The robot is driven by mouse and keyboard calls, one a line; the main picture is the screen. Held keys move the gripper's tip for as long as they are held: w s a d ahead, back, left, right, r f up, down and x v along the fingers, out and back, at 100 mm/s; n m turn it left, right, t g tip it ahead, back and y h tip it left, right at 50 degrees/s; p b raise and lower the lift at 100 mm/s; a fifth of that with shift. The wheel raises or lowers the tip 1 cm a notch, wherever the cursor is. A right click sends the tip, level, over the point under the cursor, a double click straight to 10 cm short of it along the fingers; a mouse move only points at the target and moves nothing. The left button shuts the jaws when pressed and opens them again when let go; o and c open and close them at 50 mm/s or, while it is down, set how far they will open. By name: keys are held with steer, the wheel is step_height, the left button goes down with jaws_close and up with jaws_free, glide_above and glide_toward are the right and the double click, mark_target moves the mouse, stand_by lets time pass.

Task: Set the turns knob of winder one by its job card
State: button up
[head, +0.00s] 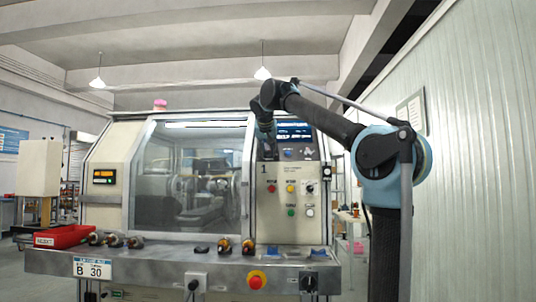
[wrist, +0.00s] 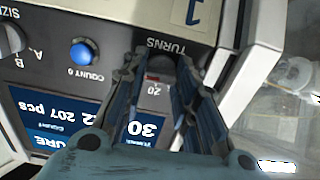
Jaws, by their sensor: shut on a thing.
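Winder one (head: 190,180), a cream machine marked 1, stands ahead. Its job card (head: 92,268) at the lower left of the bench front reads B 30. My gripper (head: 268,150) reaches to the upper control panel in the head view. In the wrist view, upside down, my gripper (wrist: 160,70) has its two fingers around the dark turns knob (wrist: 160,63), under the label TURNS. The fingers hide most of the knob; a 20 mark shows between them. The screen (wrist: 133,123) shows 30 by its turns line. The size knob (wrist: 10,40) with A and B is at the left edge.
A blue count button (wrist: 84,53) sits between the two knobs. The bench (head: 170,261) holds a red bin (head: 62,237) and several armatures. A red stop button (head: 257,280) is on the bench front. A pale wall (head: 480,170) runs along the right.

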stand_by(0.3)
steer(key=o, duration=1.1)
steer(key=v, duration=1.1)
steer(key=shift+s+r, duration=0.25)
steer(key=shift+s, duration=0.05)
